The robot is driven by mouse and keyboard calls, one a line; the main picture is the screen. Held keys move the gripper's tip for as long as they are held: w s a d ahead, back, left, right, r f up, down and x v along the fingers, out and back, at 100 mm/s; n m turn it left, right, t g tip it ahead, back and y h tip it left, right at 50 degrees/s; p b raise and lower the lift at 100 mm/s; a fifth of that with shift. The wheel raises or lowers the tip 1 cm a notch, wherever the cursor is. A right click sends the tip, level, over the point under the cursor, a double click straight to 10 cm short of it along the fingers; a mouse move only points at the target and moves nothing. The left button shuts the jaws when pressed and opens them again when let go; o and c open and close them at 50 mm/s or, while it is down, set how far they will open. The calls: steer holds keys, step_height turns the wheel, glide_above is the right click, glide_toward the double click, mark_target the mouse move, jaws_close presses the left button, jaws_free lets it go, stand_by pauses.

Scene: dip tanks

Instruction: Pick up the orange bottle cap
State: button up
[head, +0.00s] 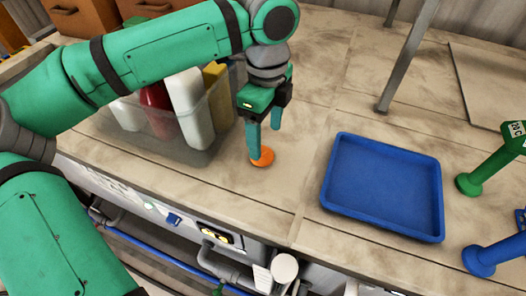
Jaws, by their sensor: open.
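The orange bottle cap (263,157) lies on the worn, light-coloured bench top, left of the blue tray. My gripper (264,145) points down over it with its jaws apart. The left finger reaches down to the cap and covers a part of its edge. The right finger ends a little above and right of the cap in the picture. I cannot tell from this view whether a finger touches the cap.
A clear bin (172,146) with several bottles stands just left of my gripper. An empty blue tray (382,187) lies to the right. A metal leg (404,62) stands behind the tray.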

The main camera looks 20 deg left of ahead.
mark_target(267, 157)
steer(key=shift+a+f, duration=0.2)
steer(key=shift+f, duration=1.35)
steer(key=shift+a+f, duration=0.2)
steer(key=shift+f, duration=1.35)
steer(key=c, duration=1.1)
